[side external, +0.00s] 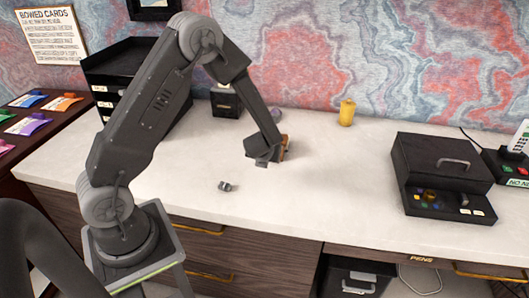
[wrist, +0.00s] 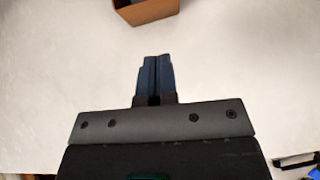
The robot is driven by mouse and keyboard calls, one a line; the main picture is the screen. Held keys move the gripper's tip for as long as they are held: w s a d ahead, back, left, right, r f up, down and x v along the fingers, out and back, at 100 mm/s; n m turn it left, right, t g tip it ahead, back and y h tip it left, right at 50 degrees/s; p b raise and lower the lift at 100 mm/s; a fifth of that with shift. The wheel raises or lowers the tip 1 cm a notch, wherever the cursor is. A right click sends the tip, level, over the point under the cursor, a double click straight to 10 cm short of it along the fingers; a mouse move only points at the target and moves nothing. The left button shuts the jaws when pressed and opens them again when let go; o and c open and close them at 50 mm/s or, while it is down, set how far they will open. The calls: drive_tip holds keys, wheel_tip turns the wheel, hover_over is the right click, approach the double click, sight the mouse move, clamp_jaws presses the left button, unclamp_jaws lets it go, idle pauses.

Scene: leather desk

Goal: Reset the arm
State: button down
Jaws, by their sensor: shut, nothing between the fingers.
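My gripper (wrist: 156,58) is shut in the wrist view, its dark blue fingers together with nothing between them. In the side external view my gripper (side external: 262,164) hangs low over the white desk top (side external: 320,200). A brown box (wrist: 146,10) lies beyond the fingertips at the top edge of the wrist view, apart from them. In the side external view the brown box (side external: 285,147) is partly hidden behind my gripper. I cannot tell what is inside it.
A small grey object (side external: 225,186) lies on the desk nearer the front. A yellow bottle (side external: 347,112) stands at the back. A black box (side external: 440,175) with small items is at right, beside a phone (side external: 519,140). Black trays (side external: 125,75) stand at back left. The middle right is clear.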

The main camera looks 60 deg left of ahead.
drive_tip(key=s+d+r+n+g, duration=0.1)
drive_tip(key=s+d+r+n, duration=0.2)
drive_tip(key=s+r+n, duration=0.4)
drive_tip(key=s+d+r+n+g, duration=0.1)
drive_tip(key=s+d+r+n, duration=0.2)
drive_tip(key=s+r+n, duration=0.5)
drive_tip(key=s+d+r+n+h, duration=0.6)
drive_tip(key=s+d+r+n, duration=0.3)
drive_tip(key=d+r+n, duration=0.1)
drive_tip(key=d+n, duration=0.1)
drive_tip(key=n, duration=0.1)
drive_tip(key=shift+d+n+t, duration=0.2)
drive_tip(key=shift+n+t, duration=0.2)
drive_tip(key=shift+w, duration=0.1)
idle(0.7)
